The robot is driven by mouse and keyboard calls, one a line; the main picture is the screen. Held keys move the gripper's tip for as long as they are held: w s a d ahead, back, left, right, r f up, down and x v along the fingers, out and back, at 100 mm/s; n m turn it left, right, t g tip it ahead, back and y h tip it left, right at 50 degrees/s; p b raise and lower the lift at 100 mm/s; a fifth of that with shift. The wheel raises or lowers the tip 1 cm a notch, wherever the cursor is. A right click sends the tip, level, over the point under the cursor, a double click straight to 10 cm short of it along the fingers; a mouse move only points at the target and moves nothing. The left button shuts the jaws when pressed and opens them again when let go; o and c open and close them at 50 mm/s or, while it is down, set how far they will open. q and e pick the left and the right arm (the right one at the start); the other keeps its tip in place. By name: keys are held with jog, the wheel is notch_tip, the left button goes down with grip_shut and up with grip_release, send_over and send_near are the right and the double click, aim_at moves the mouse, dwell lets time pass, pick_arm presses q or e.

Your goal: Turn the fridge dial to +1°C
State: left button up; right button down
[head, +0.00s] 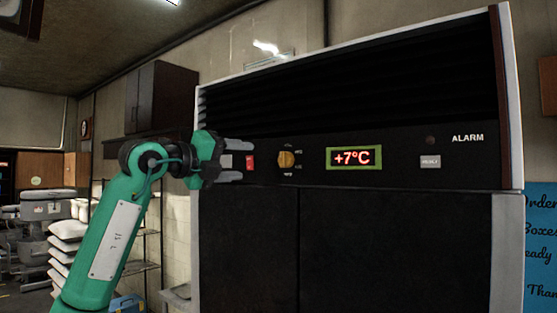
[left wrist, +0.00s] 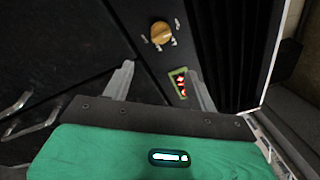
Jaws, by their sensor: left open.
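The fridge dial (head: 286,160) is a round orange-yellow knob on the fridge's black front panel, with small markings around it. The display (head: 354,158) in a yellow-green frame to its right reads +7°C in red. My left gripper (head: 244,160) is open and empty, to the left of the dial with its fingers pointing toward it. In the left wrist view the dial (left wrist: 161,33) lies beyond the fingertips (left wrist: 160,68), apart from them and between their lines. The display (left wrist: 180,83) shows there partly, beside one finger. My right gripper is not in view.
A red switch (head: 250,163) is on the panel beside the gripper's fingers. A reset button (head: 430,161) and an alarm lamp (head: 430,140) are at the panel's right. Dark fridge doors (head: 400,240) lie below. White sacks (head: 68,245) are stacked at the left.

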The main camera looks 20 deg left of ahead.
aim_at(280, 160)
pick_arm(q)
jog(key=shift+y, duration=0.3)
jog(key=p+x, duration=0.2)
jog(key=x, duration=0.2)
jog(key=r+p+x, duration=0.1)
jog(key=p+x, duration=0.1)
jog(key=x, duration=0.1)
jog(key=p+x, duration=0.3)
jog(key=x, duration=0.1)
jog(key=shift+w+a+r, duration=0.1)
jog(key=shift+w+r, duration=0.1)
jog(key=shift+w, duration=0.25)
jog(key=shift+p+x, duration=0.4)
jog(key=shift+x, duration=0.45)
jog(key=shift+f, duration=0.2)
jog(key=c, duration=1)
